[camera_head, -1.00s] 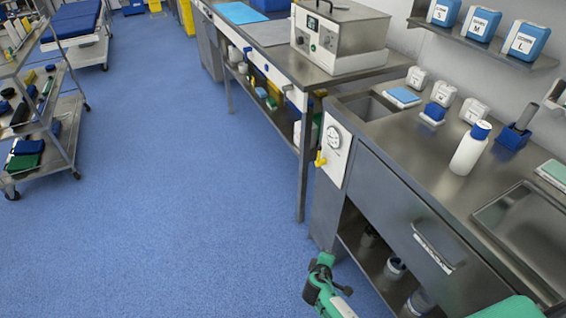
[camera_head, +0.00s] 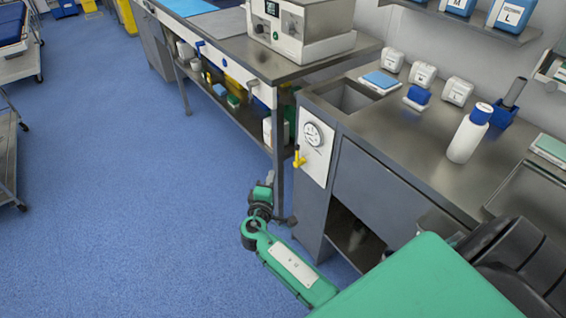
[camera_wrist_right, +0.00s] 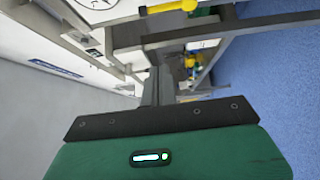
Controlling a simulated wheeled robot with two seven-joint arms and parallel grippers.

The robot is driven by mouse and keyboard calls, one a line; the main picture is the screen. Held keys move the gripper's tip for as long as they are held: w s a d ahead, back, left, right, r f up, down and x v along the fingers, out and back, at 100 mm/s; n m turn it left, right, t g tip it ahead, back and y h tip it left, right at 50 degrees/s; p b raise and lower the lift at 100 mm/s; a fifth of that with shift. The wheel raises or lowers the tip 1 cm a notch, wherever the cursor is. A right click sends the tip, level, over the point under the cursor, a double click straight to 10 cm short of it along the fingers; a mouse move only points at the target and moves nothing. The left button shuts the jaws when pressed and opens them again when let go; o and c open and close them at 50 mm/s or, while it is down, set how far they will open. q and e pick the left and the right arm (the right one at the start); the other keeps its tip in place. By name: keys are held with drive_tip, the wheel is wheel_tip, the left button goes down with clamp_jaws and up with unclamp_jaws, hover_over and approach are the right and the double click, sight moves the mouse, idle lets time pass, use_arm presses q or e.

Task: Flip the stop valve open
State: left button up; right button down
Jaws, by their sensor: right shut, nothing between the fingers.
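The stop valve (camera_head: 299,159) is a small yellow lever on the white panel (camera_head: 317,150) with a round gauge, at the left end of the steel sink cabinet. The valve also shows along the top edge of the right wrist view (camera_wrist_right: 168,8), beyond the fingers. My right gripper (camera_head: 270,178) is below and left of the valve, in front of the bench leg and apart from the lever. Its dark fingers (camera_wrist_right: 154,80) are together and empty in the wrist view. My left gripper is not in view.
The sink cabinet (camera_head: 375,190) is right of my right gripper. A bench (camera_head: 275,70) with a loaded lower shelf stands behind it. A white bottle (camera_head: 470,133) and small containers stand on the counter. Blue floor (camera_head: 130,180) is clear at left. A trolley edge (camera_head: 10,150) shows far left.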

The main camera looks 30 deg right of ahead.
use_arm(q)
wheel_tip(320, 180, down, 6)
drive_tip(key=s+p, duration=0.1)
drive_tip(key=p, duration=0.1)
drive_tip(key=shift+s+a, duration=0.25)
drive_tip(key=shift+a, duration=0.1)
use_arm(e)
drive_tip(key=w+d, duration=0.5)
drive_tip(key=d, duration=0.5)
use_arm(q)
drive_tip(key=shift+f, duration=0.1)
use_arm(e)
drive_tip(key=shift+d, duration=0.1)
drive_tip(key=shift+f, duration=0.1)
